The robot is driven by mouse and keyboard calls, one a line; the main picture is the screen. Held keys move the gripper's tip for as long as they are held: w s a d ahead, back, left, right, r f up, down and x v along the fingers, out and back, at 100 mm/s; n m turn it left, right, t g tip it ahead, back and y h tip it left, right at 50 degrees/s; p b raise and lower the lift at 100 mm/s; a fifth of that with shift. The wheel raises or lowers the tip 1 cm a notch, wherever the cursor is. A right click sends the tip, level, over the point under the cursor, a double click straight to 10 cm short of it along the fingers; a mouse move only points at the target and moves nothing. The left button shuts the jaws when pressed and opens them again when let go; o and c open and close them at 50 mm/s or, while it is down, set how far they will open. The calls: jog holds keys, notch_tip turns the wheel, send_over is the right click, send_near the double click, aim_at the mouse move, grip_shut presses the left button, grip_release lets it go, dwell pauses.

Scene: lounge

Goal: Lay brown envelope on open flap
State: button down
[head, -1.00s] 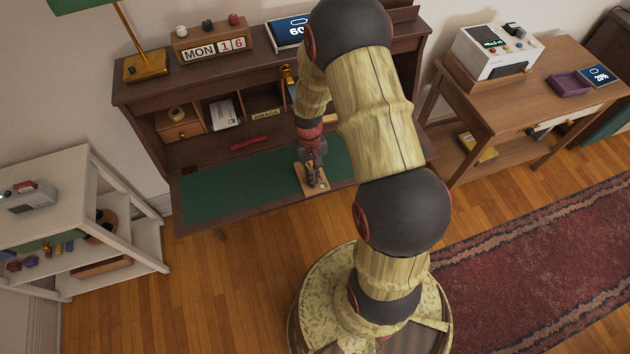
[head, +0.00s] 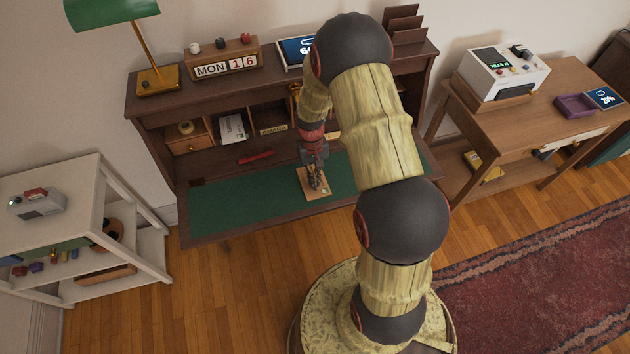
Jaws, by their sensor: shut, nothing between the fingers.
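The brown envelope (head: 324,194) lies on the green writing surface of the open desk flap (head: 240,209), right of its middle and close to the front edge. A small stamp-like patch shows at its near right. My gripper (head: 318,188) is shut and points down over the envelope, with nothing between its fingers. I cannot tell whether the fingertips touch the paper. The gripper and arm hide part of the envelope and the right part of the desk.
A red stick-like object (head: 255,157) lies at the back of the desk. Pigeonholes hold a white envelope (head: 233,128) and a small drawer (head: 188,144). A lamp (head: 157,78) and a date block (head: 226,66) stand on top. The flap's left half is clear.

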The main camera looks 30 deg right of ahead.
notch_tip(320, 180, up, 11)
jog(key=w, duration=0.2)
jog(key=shift+d, duration=0.25)
jog(key=shift+f, duration=0.1)
jog(key=s+a+r+n+t, duration=0.1)
jog(key=s+a+r, duration=0.3)
jog(key=r, duration=0.5)
jog(key=s+a+r+n+t, duration=0.1)
jog(key=s+a+r+t, duration=0.3)
jog(key=s+r, duration=0.5)
jog(key=s+a+r+n+t, duration=0.1)
jog(key=s+a+r+t, duration=0.1)
jog(key=s+a+r, duration=0.4)
jog(key=shift+s+a+r+t+h, duration=0.25)
jog(key=shift+s+r, duration=0.35)
jog(key=shift+r, duration=1.8)
